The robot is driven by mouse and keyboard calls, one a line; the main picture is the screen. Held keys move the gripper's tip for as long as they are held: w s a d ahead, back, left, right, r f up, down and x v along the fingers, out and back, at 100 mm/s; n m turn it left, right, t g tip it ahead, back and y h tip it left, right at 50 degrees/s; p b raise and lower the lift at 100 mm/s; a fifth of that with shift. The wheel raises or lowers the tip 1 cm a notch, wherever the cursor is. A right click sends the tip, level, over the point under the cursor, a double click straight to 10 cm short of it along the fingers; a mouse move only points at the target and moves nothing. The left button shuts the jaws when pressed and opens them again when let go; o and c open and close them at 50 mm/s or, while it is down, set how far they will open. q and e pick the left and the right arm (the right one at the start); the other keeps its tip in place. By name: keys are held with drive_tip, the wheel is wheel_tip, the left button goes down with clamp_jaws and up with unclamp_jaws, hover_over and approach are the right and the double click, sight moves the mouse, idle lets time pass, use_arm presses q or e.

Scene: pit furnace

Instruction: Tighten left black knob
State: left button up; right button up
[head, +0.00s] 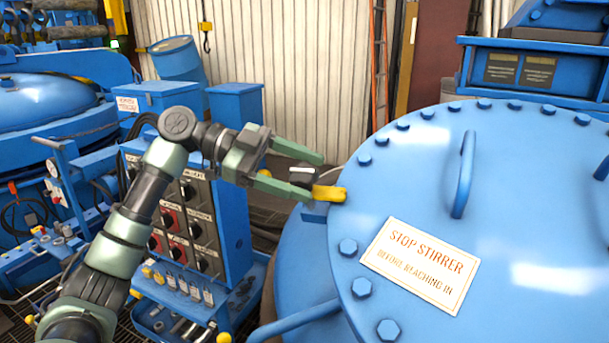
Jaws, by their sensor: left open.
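A black knob (302,173) with a white mark shows between the two fingers of my left gripper (317,177), beside the rim of the big blue lid (420,180). The gripper is open, with one finger above the knob and one below it in the picture. I cannot tell whether either finger touches it. The lower fingertip overlaps a yellow piece (329,193) at the lid's edge. What the knob is mounted on is hidden. No second knob of this kind is clear at the rim. My right gripper is out of view.
A blue control cabinet (237,228) with several red and black switches stands behind my left arm. The lid carries bolts, a raised handle (464,175) and a "STOP STIRRER" sign (420,265). A blue drum (176,58) stands at the back.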

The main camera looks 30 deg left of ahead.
sight(289, 169)
use_arm(q)
drive_tip(key=b+v, duration=0.2)
drive_tip(key=v, duration=0.5)
drive_tip(key=shift+a, duration=0.2)
